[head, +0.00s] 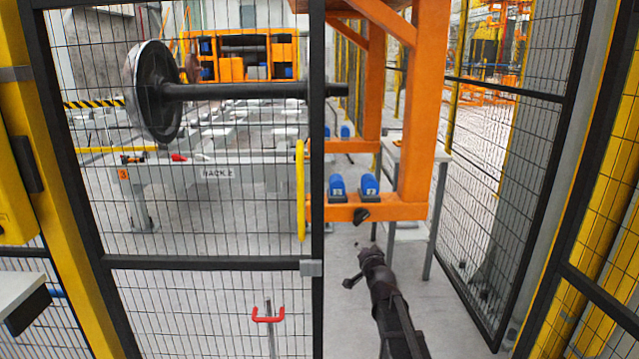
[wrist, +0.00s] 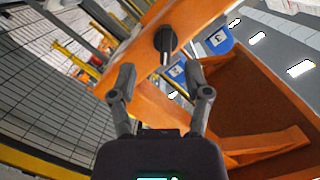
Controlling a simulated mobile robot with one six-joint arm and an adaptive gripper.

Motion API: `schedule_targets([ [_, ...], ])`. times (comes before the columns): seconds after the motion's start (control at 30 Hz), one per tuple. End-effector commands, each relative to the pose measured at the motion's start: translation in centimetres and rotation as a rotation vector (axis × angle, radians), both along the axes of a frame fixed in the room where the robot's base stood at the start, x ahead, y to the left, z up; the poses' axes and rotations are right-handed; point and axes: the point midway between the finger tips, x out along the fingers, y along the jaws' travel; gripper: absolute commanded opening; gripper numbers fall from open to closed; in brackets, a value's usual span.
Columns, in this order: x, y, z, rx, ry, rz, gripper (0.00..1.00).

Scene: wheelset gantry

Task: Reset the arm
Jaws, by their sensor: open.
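My arm reaches forward from the bottom of the head view, to the right of the black mesh gate's post. My gripper (head: 357,265) is at its end, below the orange gantry beam (head: 395,211). In the wrist view my gripper (wrist: 161,77) has its two black fingers spread apart with nothing between them. Beyond the fingertips is the orange beam (wrist: 150,98) with a black knob (wrist: 165,40). The knob also shows in the head view (head: 361,215), just above my gripper. I cannot tell the exact gap between fingers and beam.
Two blue blocks (head: 337,188) (head: 369,187) sit on the beam. A mesh gate (head: 200,262) with a yellow handle (head: 300,190) stands left of my arm, and a mesh panel (head: 505,190) right. A wheelset (head: 155,92) is behind the gate. Grey floor is open right of my arm.

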Motion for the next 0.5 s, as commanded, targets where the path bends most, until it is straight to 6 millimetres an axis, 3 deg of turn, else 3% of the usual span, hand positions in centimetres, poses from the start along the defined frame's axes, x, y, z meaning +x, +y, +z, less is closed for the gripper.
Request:
schedule_targets([
  [0.27, -5.1, 2.1, -5.2, -0.160, 0.273, 0.164, 0.63],
  [0.5, -10.9, 2.7, -9.8, -0.299, 0.539, 0.294, 0.63],
])
